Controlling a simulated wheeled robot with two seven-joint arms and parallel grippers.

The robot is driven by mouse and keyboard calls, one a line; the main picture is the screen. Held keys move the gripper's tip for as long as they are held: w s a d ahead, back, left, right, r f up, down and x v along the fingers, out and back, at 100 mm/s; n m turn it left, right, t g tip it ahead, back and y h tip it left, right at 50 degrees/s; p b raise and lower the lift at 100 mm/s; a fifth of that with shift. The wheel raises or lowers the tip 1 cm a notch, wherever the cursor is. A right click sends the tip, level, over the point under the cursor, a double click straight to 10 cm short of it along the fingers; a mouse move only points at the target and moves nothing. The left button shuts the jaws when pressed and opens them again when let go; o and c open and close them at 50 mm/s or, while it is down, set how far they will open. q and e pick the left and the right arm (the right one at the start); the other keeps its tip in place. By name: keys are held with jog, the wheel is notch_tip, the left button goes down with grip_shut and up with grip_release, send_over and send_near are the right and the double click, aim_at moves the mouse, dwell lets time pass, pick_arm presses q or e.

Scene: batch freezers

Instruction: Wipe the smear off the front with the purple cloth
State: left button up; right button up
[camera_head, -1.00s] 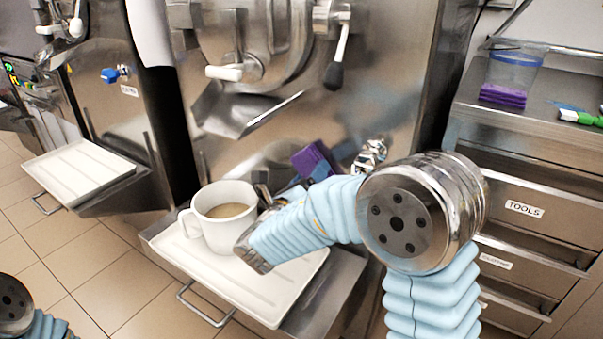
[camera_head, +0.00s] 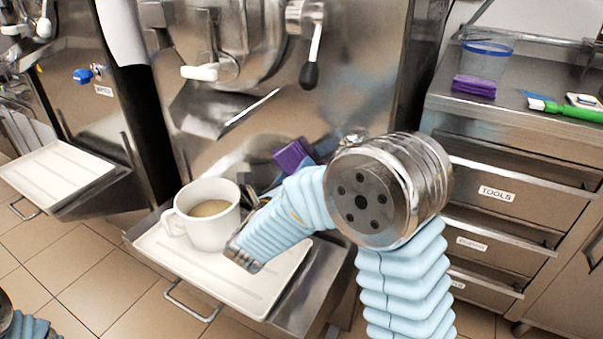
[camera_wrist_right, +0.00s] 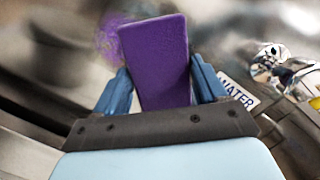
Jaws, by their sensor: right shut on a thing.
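The purple cloth (camera_head: 293,154) is a folded rectangular pad held up in front of the steel machine front (camera_head: 225,135). It fills the middle of the right wrist view (camera_wrist_right: 160,62). My right gripper (camera_wrist_right: 160,92) is shut on it, with one blue finger on each side. In the head view my right gripper (camera_head: 284,180) is partly hidden behind my own arm. A blurry purple smear (camera_wrist_right: 108,40) shows on the front in the right wrist view, just left of the cloth's upper part. I cannot make the smear out in the head view. My left gripper is out of view.
A spout (camera_head: 215,108) and levers jut out above. A WATER label (camera_wrist_right: 238,91) and shiny tap (camera_wrist_right: 268,60) lie right of the cloth. A drawer cabinet (camera_head: 500,140) stands at right.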

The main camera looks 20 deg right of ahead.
jog(key=shift+w+a, duration=0.4)
jog(key=shift+w, duration=0.1)
jog(key=shift+w+a+p, duration=0.45)
jog(key=shift+w+a, duration=0.65)
jog(key=shift+w, duration=0.3)
jog(key=shift+w+a+p, duration=0.4)
jog(key=shift+w+a, duration=0.7)
jog(key=shift+w, duration=0.25)
jog(key=v, duration=0.6)
jog(key=shift+w+a+r, duration=0.2)
jog(key=shift+a+r, duration=0.05)
jog(key=shift+r, duration=0.05)
jog(key=v, duration=0.3)
jog(key=shift+w+a+r, duration=0.1)
jog(key=shift+r, duration=0.1)
